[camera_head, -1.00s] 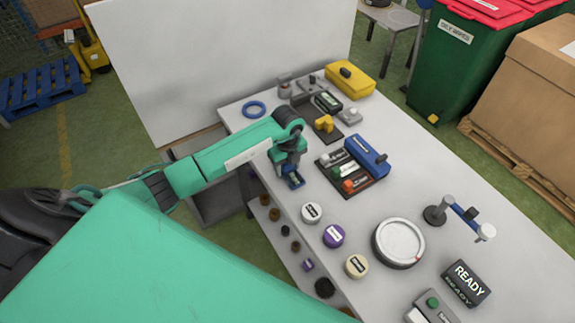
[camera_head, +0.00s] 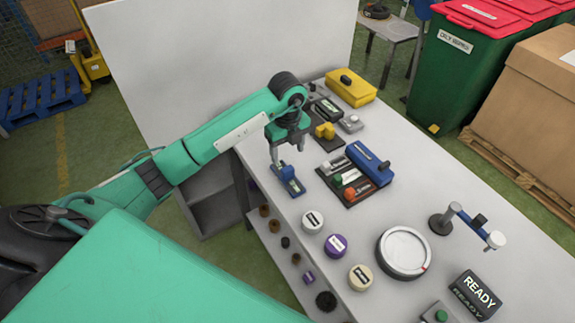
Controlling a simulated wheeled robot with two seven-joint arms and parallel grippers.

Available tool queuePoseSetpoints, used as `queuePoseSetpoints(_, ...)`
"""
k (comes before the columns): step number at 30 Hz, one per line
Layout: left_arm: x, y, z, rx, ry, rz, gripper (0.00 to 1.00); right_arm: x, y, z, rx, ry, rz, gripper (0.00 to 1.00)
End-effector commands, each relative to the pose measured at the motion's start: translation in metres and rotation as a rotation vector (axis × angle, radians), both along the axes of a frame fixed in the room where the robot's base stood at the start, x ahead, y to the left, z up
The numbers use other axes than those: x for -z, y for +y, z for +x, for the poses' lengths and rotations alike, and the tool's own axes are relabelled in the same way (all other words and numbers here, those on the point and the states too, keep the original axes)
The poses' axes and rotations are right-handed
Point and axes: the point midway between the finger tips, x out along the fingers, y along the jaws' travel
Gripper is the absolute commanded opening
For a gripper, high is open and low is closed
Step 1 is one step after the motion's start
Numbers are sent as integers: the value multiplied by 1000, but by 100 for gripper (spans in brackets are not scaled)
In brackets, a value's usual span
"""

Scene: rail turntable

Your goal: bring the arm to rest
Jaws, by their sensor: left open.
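My left arm (camera_head: 215,138) comes in from the left and reaches out over the grey table (camera_head: 300,278). My left gripper (camera_head: 288,158) points down and is open, with nothing seen between its fingers. Just below it a small blue piece (camera_head: 289,173) sits on a dark blue holder near the table's left edge, apart from the fingertips. My right gripper is out of view.
A tray with a blue box (camera_head: 368,163) lies right of the gripper. A white dial (camera_head: 404,252), a purple-sided puck (camera_head: 335,245), a post with an arm (camera_head: 443,222) and a READY sign (camera_head: 475,295) stand nearer. A yellow case (camera_head: 350,87) stands behind.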

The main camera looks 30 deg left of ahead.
Motion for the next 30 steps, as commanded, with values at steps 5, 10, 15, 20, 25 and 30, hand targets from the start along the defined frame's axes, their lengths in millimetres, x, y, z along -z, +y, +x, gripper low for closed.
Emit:
queuePoseSetpoints(5, -14, 0, 0, 1, -1, 1, 65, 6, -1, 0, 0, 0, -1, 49)
queuePoseSetpoints(10, -17, 0, 0, 0, 1, 0, 65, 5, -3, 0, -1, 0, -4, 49)
queuePoseSetpoints(15, -17, 0, 0, 0, 1, 1, 65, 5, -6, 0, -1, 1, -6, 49)
queuePoseSetpoints(20, -16, 0, 0, 0, 1, 1, 65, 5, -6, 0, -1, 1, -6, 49)
queuePoseSetpoints(25, -10, -17, -2, 44, -15, -68, 65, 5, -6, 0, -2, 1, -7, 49)
queuePoseSetpoints(30, -1, -81, -12, 187, -93, -335, 65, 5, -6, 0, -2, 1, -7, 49)
